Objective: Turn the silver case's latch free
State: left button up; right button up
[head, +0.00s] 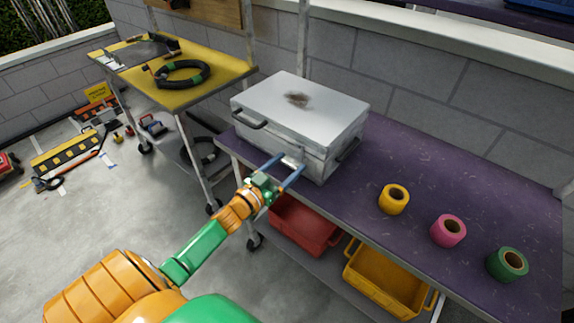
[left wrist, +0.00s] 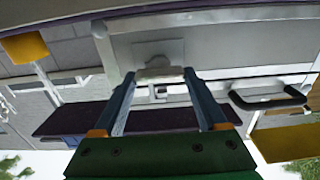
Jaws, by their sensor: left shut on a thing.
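The silver case (head: 307,107) stands shut on the purple-topped table, with a dark stain on its lid. Its latch (head: 291,161) is on the front face, and it also shows in the left wrist view (left wrist: 160,74) as a pale piece below a square plate. My left gripper (head: 282,168) reaches the case's front, its two blue fingers on either side of the latch and shut on it. The fingers partly hide the latch, so its exact turn is hard to tell in the head view. My right gripper is not in view.
Yellow (head: 394,208), pink (head: 461,231) and green (head: 497,262) tape rolls stand on the purple table (head: 380,160) to the right. Red (head: 285,222) and yellow (head: 362,278) bins sit on the shelf below.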

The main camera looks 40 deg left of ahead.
pick_arm(q)
jog(key=shift+m, duration=0.3)
jog(key=m, duration=0.8)
jog(key=shift+d+f+m+b, duration=0.1)
jog(key=shift+d+m+b, duration=0.05)
jog(key=shift+m+b, duration=0.2)
jog(key=m+b, duration=0.1)
jog(key=m, duration=0.3)
jog(key=m+b, duration=0.1)
jog(key=m, duration=0.3)
jog(key=shift+m, duration=0.45)
jog(key=o, duration=1.3)
jog(key=shift+f, duration=0.1)
